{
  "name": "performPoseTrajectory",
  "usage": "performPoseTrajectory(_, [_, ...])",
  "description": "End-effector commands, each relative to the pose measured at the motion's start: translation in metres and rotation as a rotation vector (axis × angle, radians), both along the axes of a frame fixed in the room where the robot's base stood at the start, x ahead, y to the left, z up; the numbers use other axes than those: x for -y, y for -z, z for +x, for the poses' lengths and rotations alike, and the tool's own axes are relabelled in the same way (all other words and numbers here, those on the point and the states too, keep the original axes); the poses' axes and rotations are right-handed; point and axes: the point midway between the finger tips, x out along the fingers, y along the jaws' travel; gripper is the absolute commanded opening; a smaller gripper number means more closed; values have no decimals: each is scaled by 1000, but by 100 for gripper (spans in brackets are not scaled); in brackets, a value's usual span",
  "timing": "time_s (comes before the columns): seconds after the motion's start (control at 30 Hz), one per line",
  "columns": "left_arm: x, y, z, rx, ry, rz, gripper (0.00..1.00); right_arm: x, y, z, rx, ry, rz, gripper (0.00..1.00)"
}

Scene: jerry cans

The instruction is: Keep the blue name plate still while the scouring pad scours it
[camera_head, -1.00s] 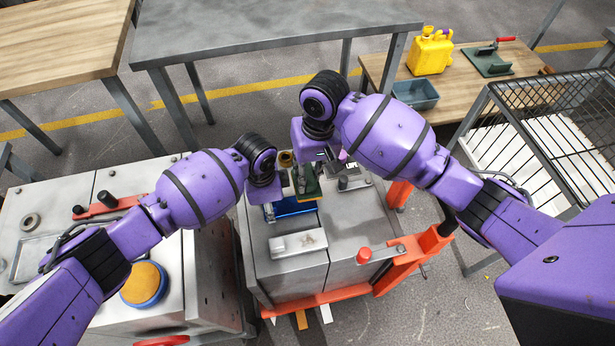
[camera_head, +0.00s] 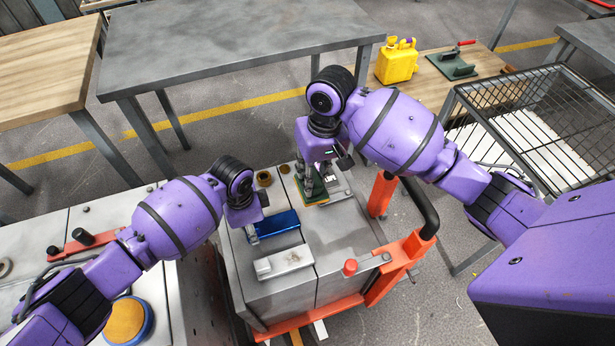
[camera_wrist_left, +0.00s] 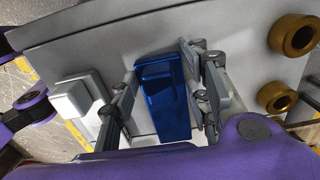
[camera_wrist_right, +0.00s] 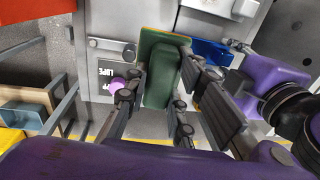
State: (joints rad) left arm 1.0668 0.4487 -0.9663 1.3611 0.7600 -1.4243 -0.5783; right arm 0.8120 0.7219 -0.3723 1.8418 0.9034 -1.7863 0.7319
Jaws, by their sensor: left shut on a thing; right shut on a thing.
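The blue name plate (camera_head: 280,222) lies flat on the grey metal top of a cabinet. My left gripper (camera_head: 252,236) is shut on it; in the left wrist view the fingers (camera_wrist_left: 160,82) stand along both sides of the plate (camera_wrist_left: 163,95). The scouring pad (camera_head: 318,198) is green with an orange-yellow underside edge. My right gripper (camera_head: 310,188) is shut on its raised green grip, as the right wrist view shows on the pad (camera_wrist_right: 162,78). The pad is beyond and right of the plate, apart from it in the right wrist view.
A pale block (camera_head: 284,263) lies on the cabinet in front of the plate. Two brass rings (camera_head: 264,179) stand behind it. An orange frame (camera_head: 400,262) borders the cabinet's right side. A yellow jerry can (camera_head: 397,62) stands on the wooden table.

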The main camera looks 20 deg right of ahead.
Motion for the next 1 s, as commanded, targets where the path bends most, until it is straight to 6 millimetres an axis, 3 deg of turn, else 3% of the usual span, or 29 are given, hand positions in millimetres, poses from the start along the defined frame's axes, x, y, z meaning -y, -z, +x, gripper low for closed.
performPoseTrajectory(0.2, [-1,1,-1,-2,0,3,12,0,0,0,0,0,0,0])
performPoseTrajectory(0.23, [-1,1,-1,-2,0,3,47,0,0,0,0,0,1,0])
performPoseTrajectory(0.37, [-1,1,0,-1,0,2,64,0,0,0,0,0,1,0])
performPoseTrajectory(0.77, [1,-5,0,1,1,-1,65,0,0,0,0,0,1,0])
performPoseTrajectory(1.0, [1,-47,1,4,2,-2,65,0,0,0,1,0,1,0])
